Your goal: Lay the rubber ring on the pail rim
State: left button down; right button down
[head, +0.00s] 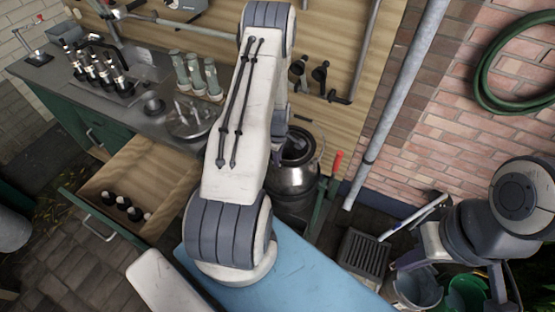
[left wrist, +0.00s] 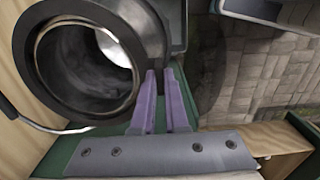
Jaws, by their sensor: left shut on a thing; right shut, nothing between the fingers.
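The metal pail (head: 288,180) stands on the floor beside the counter, its mouth facing up. In the left wrist view the pail (left wrist: 153,25) shows its grey wall and open mouth. A dark ring (left wrist: 70,113), which looks like the rubber ring, lies around the mouth, with a paler lip inside it. My left gripper (left wrist: 160,75) has its purple fingers almost together at the ring's right edge, shut on it. Whether the ring touches the rim all round I cannot tell. In the head view my left arm hides that gripper. My right gripper (head: 445,268) is at the lower right, away from the pail, shut and empty.
A counter (head: 125,105) with bottles and an open drawer (head: 150,175) stands left of the pail. A grey downpipe (head: 395,105) and brick wall are to the right. Buckets (head: 418,288) stand beneath my right gripper. A dark grate (head: 362,256) lies right of the pail.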

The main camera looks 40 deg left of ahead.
pick_arm(q)
jog(key=shift+f, duration=0.15)
dwell(0.4)
dwell(0.4)
jog(key=c, duration=0.9)
grip_release()
jog(key=shift+o, duration=0.2)
notch_tip(320, 180, up, 10)
jog(key=shift+f+b, duration=0.2)
jog(key=shift+b, duration=1)
jog(key=shift+r, duration=0.45)
